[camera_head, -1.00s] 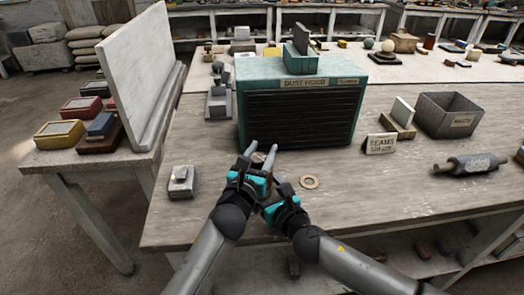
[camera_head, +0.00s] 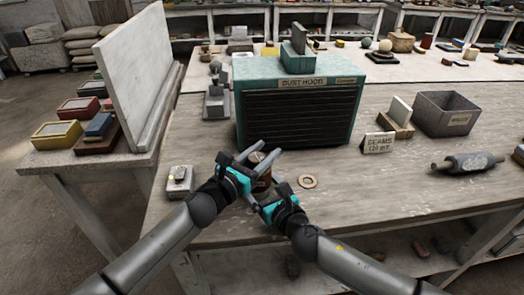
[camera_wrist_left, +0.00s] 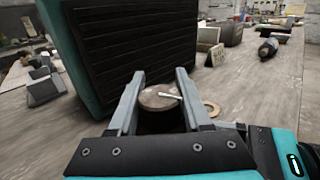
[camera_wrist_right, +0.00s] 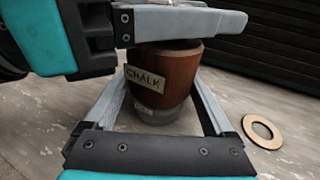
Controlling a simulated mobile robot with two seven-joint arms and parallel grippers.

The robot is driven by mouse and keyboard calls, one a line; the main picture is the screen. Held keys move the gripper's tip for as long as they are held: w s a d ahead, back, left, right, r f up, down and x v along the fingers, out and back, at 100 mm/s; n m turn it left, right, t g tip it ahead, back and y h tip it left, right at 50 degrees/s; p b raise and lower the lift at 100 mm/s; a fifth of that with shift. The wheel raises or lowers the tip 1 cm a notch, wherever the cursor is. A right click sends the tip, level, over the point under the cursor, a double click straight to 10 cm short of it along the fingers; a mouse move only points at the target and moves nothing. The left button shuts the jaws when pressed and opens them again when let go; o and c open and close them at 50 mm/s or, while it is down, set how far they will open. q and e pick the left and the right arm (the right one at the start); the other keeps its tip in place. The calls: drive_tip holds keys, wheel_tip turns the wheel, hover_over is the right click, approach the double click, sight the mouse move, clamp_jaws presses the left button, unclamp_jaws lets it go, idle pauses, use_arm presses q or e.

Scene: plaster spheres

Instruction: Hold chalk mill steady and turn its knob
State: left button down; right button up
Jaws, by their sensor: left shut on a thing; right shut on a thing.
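The chalk mill (camera_head: 262,182) stands upright on the bench in front of the dust hood, largely hidden by my grippers in the head view. In the right wrist view its brown body (camera_wrist_right: 165,72) carries a "CHALK" label, with a grey lower part. The left wrist view shows its round top (camera_wrist_left: 160,97) with a small light bar on it. My left gripper (camera_head: 264,153) is shut on the mill's upper part, its fingers on either side of the top. My right gripper (camera_head: 264,194) is shut on the body, lower down.
The dust hood (camera_head: 300,118) stands close behind the mill. A roller (camera_head: 468,163) and grey bin (camera_head: 447,115) are farther right. The bench's front edge is near.

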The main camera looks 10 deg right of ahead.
use_arm(q)
drive_tip(key=m+g+h, duration=0.1)
drive_tip(key=g, duration=0.1)
drive_tip(key=m+g+h, duration=0.1)
drive_tip(key=m, duration=0.1)
drive_tip(key=m+g+h, duration=0.1)
drive_tip(key=g+h, duration=0.1)
drive_tip(key=shift+s+d+g, duration=0.3)
drive_tip(key=shift+s+d, duration=0.05)
drive_tip(key=shift+s, duration=0.05)
drive_tip(key=shift+s+d+m+g+h, duration=0.15)
drive_tip(key=shift+m+g+h, duration=0.1)
drive_tip(key=shift+m+g, duration=0.45)
drive_tip(key=shift+s+a+m+g+h, duration=0.1)
drive_tip(key=shift+m+g+h, duration=0.15)
drive_tip(key=shift+m+g, duration=0.4)
drive_tip(key=shift+s+g, duration=0.2)
drive_tip(key=shift+g, duration=0.45)
drive_tip(key=shift+c, duration=1.6)
unclamp_jaws()
drive_tip(key=s+a, duration=0.2)
drive_tip(key=a, duration=0.9)
drive_tip(key=shift+a, duration=0.4)
drive_tip(key=shift+s+f, duration=0.1)
